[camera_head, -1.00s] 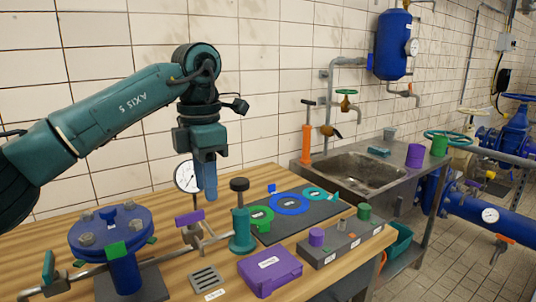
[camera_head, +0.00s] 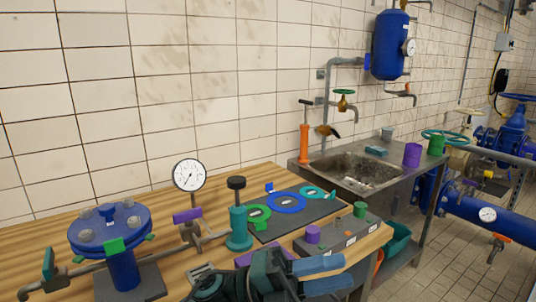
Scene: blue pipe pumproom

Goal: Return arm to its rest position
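My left gripper (camera_head: 338,273) is low at the bottom middle of the head view, in front of the bench's near edge. Its two blue fingers point right with a gap between them, and nothing shows in that gap. The dark green wrist (camera_head: 262,277) behind it covers most of the purple case (camera_head: 244,259) and part of the slotted grate. My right gripper is not in view.
The wooden bench (camera_head: 40,240) carries a blue flanged pipe piece (camera_head: 122,270), a gauge (camera_head: 189,175), a green pump-like post (camera_head: 239,228), a dark mat with rings (camera_head: 310,215) and a grey block (camera_head: 335,240). A sink (camera_head: 350,170) stands right. The space above the bench is clear.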

